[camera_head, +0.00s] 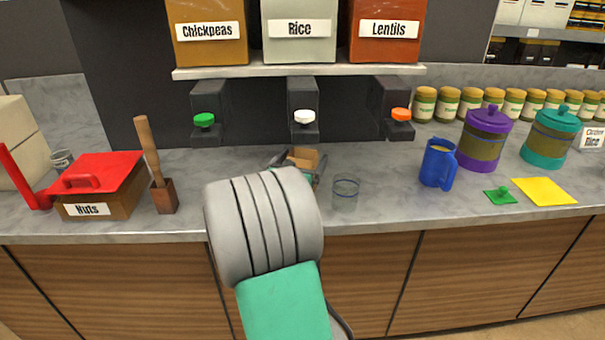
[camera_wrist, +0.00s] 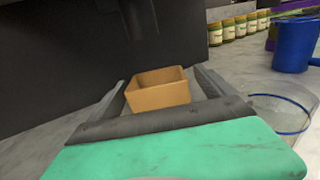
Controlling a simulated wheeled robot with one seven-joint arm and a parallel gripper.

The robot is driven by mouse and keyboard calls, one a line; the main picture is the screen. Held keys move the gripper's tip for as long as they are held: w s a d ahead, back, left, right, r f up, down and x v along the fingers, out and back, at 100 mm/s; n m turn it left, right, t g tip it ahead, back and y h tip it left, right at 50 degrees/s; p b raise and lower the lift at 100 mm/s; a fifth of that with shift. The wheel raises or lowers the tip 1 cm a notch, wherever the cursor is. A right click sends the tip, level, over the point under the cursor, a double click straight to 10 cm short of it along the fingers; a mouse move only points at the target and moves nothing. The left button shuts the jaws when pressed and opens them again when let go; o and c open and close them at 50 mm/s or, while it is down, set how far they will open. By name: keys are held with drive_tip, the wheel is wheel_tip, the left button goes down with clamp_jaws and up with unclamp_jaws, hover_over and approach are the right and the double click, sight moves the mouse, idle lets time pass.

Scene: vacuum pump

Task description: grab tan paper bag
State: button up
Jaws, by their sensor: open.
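The tan paper bag (camera_wrist: 158,92) is a small open-topped box shape standing on the grey counter. In the wrist view it is between the two dark fingers of my gripper (camera_wrist: 158,95), with a visible gap on each side. In the head view the bag (camera_head: 302,157) shows only in part, behind my arm, under the middle dispenser. My gripper is open, reaches low over the counter and points at the bag. Whether a finger touches the bag I cannot tell.
A clear glass (camera_head: 345,193) with a blue rim stands just right of my gripper. A blue pitcher (camera_head: 438,164) is farther right. Dispensers with knobs (camera_head: 304,115) hang above the bag. A red-lidded nuts box (camera_head: 98,183) and a wooden pestle (camera_head: 148,150) stand left.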

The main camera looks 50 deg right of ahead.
drive_tip(key=x, duration=0.3)
drive_tip(key=shift+w+d+f, duration=0.1)
drive_tip(key=shift+w+d, duration=0.05)
drive_tip(key=shift+d, duration=0.05)
drive_tip(key=c, duration=1.6)
drive_tip(key=shift+a, duration=0.1)
